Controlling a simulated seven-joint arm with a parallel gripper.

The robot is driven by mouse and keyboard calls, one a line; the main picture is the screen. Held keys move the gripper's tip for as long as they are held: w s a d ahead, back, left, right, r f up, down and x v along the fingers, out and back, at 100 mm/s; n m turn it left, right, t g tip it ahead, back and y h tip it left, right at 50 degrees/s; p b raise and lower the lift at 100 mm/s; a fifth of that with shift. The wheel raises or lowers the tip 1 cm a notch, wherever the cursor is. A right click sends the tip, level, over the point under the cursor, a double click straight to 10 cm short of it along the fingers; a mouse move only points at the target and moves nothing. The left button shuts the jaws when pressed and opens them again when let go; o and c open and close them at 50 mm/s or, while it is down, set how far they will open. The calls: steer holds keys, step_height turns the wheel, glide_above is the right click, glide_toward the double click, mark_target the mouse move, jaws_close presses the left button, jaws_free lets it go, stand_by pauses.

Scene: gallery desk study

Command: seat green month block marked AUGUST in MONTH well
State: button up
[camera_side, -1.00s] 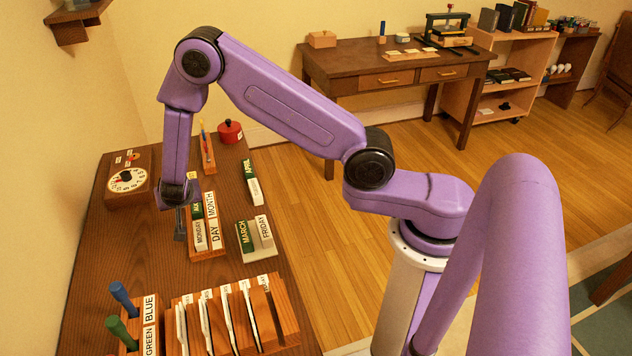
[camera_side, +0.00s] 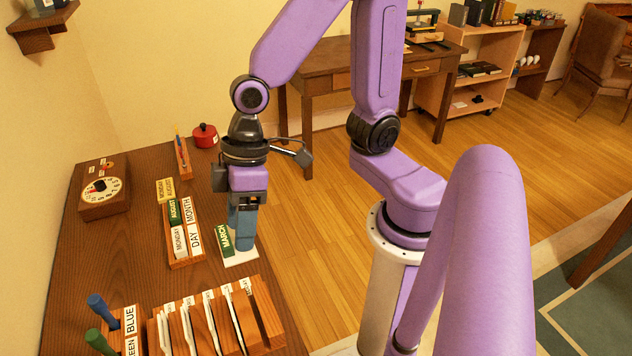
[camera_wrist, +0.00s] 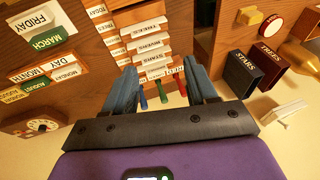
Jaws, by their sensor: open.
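The green AUGUST block (camera_side: 174,212) sits in the upper, MONTH-side part of the wooden calendar holder (camera_side: 186,263), in line with the white MONDAY block (camera_side: 179,242) on the DAY side. It also shows small in the wrist view (camera_wrist: 36,85), at the left. It looks level with the holder; its exact depth is too small to tell.
A slotted wooden card rack (camera_side: 268,305) and a pen stand (camera_side: 130,340) are in front. A dial box (camera_side: 104,188) is at left, a red pot (camera_side: 205,136) at back. Bare desk lies left of the holder.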

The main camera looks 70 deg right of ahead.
steer(key=s+d+r+n+h, duration=0.1)
steer(key=s+d+n+h, duration=0.2)
steer(key=s+d, duration=0.5)
steer(key=d+n, duration=0.1)
steer(key=d, duration=0.2)
steer(key=shift+s+d+r, duration=0.25)
steer(key=shift+s+r, duration=0.1)
stand_by(0.5)
